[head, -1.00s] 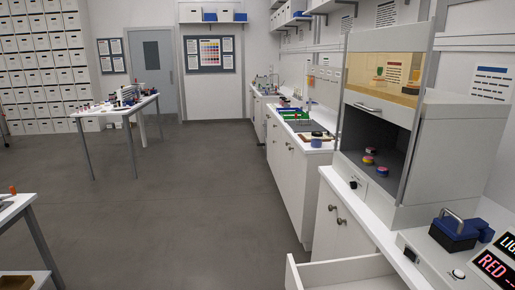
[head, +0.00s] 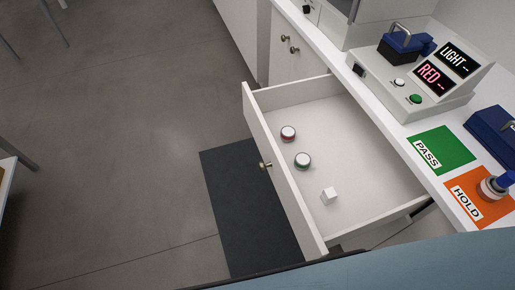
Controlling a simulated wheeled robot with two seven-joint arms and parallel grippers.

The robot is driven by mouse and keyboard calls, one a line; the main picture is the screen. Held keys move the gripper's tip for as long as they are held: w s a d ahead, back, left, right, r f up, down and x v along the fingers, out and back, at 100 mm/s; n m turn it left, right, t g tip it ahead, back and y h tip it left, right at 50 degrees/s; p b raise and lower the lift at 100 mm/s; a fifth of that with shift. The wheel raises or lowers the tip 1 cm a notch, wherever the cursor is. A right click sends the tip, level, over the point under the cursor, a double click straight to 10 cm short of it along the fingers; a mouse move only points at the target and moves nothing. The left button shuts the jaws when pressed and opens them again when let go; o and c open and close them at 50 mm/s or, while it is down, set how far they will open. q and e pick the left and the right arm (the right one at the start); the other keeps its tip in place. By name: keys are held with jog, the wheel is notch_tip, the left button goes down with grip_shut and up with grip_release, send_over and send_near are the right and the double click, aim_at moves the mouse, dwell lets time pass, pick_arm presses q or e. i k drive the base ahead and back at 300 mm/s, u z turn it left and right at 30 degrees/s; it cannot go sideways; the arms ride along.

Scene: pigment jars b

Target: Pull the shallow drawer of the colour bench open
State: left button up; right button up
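The shallow drawer (head: 370,150) of the colour bench stands pulled well out from under the white worktop (head: 375,92). Its front panel (head: 285,185) carries a small round knob (head: 265,165). Inside the drawer lie a jar with a red band (head: 288,133), a jar with a green band (head: 302,160) and a small white cube (head: 329,196). Neither of my grippers shows in the head view, so nothing is seen touching the knob.
A dark floor mat (head: 240,200) lies under the drawer front. Open floor is at left.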

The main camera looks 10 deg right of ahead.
aim_at(374, 188)
jog(key=k, duration=0.45)
jog(key=u, duration=1.1)
jog(key=i, duration=2.8)
jog(key=z, duration=3.95)
